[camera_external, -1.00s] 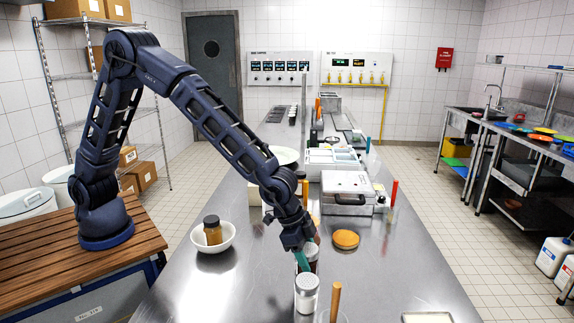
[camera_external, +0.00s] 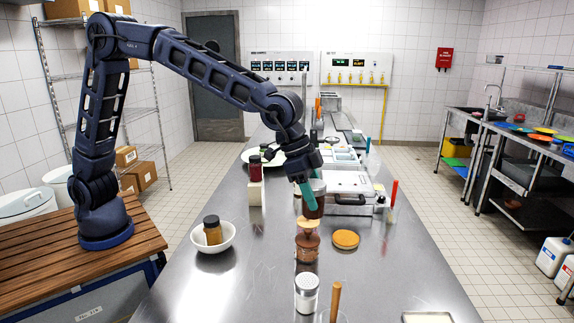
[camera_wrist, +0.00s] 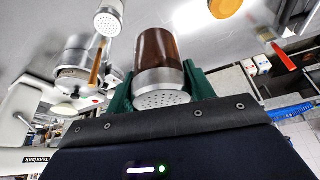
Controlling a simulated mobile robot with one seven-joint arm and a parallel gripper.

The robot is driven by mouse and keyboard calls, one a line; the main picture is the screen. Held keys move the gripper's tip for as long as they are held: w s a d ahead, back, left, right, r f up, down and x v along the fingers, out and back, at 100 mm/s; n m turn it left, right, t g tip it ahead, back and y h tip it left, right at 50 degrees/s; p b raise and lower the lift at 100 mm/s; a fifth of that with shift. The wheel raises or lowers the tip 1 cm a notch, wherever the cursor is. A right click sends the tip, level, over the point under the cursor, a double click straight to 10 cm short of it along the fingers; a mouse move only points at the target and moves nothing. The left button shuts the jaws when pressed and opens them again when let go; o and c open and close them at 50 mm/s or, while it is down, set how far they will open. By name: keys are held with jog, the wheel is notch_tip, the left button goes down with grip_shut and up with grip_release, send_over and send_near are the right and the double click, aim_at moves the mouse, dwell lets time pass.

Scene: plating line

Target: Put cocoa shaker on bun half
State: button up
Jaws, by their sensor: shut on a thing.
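My gripper (camera_external: 308,196) is shut on the cocoa shaker (camera_external: 315,203), a dark brown cylinder held above the counter. In the wrist view the shaker (camera_wrist: 160,55) sits between the green fingers (camera_wrist: 160,88), its perforated metal lid toward the camera. The bun half (camera_external: 346,239), a flat golden-tan round, lies on the counter below and right of the shaker, apart from it. What seems to be the bun half shows at the wrist view's top edge (camera_wrist: 225,6).
A brown jar-like thing (camera_external: 307,247) with a tan top stands below the held shaker, left of the bun half. A white shaker (camera_external: 307,293) stands nearer. A bowl with a jar (camera_external: 228,240) is left; a red-handled tool (camera_external: 393,195) is right. Counter right of the bun half is clear.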

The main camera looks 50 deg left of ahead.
jog(key=w+a+r+n, duration=0.1)
jog(key=w+a, duration=0.1)
jog(key=w, duration=0.8)
jog(key=w+a+r+n, duration=0.1)
jog(key=w+r+n, duration=0.1)
jog(key=w, duration=0.7)
send_over(346, 235)
jog(key=shift+t+y, duration=0.4)
notch_tip(346, 235, down, 20)
jog(key=shift+f, duration=0.15)
jog(key=shift+f, duration=0.15)
jog(key=o, duration=1.1)
jog(key=shift+c, duration=0.2)
